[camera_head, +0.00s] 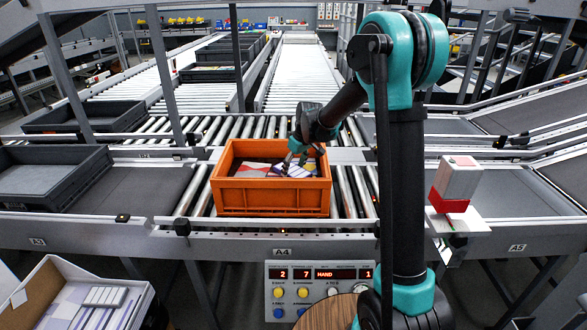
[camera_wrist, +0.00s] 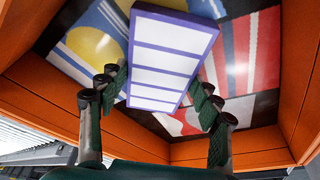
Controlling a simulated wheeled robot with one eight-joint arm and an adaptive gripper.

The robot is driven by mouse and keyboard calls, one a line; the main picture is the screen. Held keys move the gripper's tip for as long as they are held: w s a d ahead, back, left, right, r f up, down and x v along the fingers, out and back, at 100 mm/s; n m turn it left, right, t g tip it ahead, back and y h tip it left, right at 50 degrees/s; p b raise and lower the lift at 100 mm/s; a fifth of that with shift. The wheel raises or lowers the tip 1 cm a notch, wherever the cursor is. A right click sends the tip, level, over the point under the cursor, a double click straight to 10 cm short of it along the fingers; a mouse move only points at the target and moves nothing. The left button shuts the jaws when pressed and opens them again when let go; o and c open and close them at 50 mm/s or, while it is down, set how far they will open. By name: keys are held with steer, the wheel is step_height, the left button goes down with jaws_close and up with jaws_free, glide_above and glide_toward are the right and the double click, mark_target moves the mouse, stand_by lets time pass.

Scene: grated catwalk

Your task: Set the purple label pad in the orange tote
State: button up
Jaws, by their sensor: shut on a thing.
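The orange tote (camera_head: 270,198) stands on the roller conveyor in front of me; its walls (camera_wrist: 292,75) surround the wrist view. The purple label pad (camera_wrist: 168,55), white with purple edges and stripes, is between the fingers of my gripper (camera_wrist: 155,105). My gripper (camera_head: 298,160) reaches down into the tote and is shut on the pad. In the head view the pad (camera_head: 298,171) shows partly behind the tote's front wall. Flat patterned items in red, blue, yellow and white lie beneath it. I cannot tell whether the pad touches them.
Dark grey trays (camera_head: 78,195) sit on the conveyor at left. A red and white device (camera_head: 455,190) stands at right. A control panel (camera_head: 322,290) is below the conveyor edge. Rollers beside the tote are clear.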

steer(key=shift+f, duration=0.1)
steer(key=o, duration=1.3)
steer(key=shift+c, duration=0.2)
steer(key=v, duration=1.2)
steer(key=s+d+f+m, duration=0.3)
steer(key=s+d+f, duration=0.2)
steer(key=s, duration=0.5)
steer(key=s+d+f+m+t+h, duration=0.1)
steer(key=s+d+f+m, duration=0.2)
steer(key=s, duration=0.7)
steer(key=s+d+f+m+h, duration=0.1)
steer(key=s+d+f+m, duration=0.2)
steer(key=s+d+f, duration=0.4)
steer(key=s+d, duration=0.3)
steer(key=shift+s+t, duration=0.35)
steer(key=shift+t, duration=0.05)
